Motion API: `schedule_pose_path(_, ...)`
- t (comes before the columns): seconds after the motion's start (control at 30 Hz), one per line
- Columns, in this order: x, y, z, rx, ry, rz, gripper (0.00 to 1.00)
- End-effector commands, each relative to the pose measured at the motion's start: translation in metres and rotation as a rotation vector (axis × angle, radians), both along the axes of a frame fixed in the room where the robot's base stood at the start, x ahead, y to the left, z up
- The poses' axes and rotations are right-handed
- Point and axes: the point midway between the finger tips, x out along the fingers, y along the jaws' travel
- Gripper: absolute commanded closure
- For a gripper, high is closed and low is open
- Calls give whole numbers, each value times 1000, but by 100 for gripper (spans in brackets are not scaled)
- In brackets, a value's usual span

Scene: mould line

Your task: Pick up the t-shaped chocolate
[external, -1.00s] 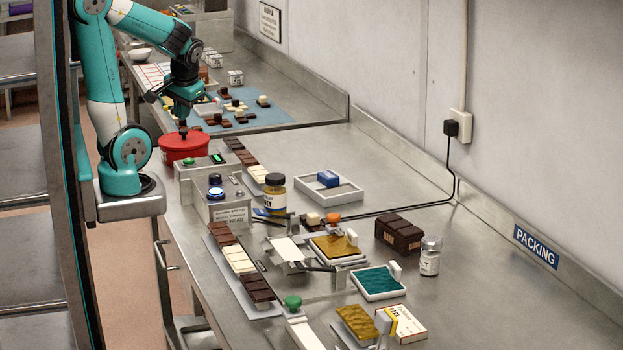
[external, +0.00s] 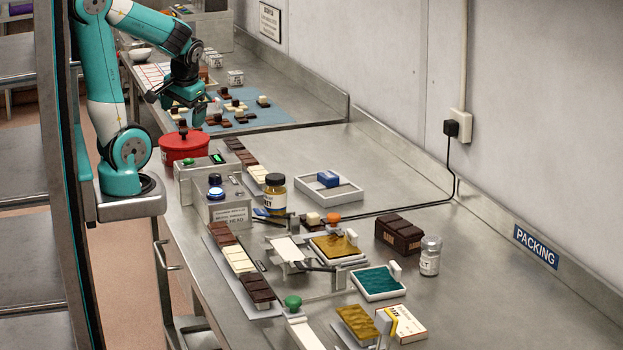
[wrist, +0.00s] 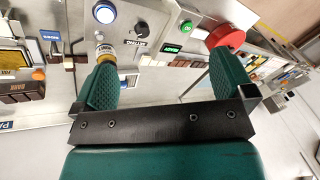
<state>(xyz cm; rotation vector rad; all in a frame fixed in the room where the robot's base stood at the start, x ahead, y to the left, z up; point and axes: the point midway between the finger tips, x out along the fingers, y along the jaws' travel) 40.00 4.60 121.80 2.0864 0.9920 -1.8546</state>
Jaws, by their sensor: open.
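Several small chocolate pieces, dark and cream, lie on the blue mat (external: 268,119) on the far bench in the external view. They are too small there for me to tell which one is t-shaped. My gripper (external: 194,118) hangs above the bench at the mat's left edge, close behind the red pot. In the wrist view my gripper (wrist: 163,82) has its two green fingers wide apart with nothing between them. No t-shaped chocolate can be made out in the wrist view.
The lidded red pot (external: 184,148) stands just in front of my gripper. A control box (external: 226,205) with a blue-lit button, a jar (external: 275,196) and a tray of chocolate bars (external: 221,260) fill the near bench's left side. A white tray (external: 343,192) holds a blue block.

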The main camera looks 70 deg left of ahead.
Motion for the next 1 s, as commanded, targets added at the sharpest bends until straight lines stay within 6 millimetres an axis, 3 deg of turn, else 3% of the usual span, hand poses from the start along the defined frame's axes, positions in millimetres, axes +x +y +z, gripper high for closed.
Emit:
schedule_pose_path(0.17,0,0,0,0,0,1,0)
schedule_pose_path(0.27,13,-1,-3,-14,-16,28,0)
schedule_pose_path(0.37,52,-8,-12,-60,-62,123,0)
schedule_pose_path(0.6,205,-49,-57,-241,-173,558,0)
schedule_pose_path(0.7,257,-71,-80,-291,-184,728,0)
schedule_pose_path(0.83,300,-92,-102,-323,-183,891,0)
schedule_pose_path(1.0,321,-104,-115,-333,-180,987,0)
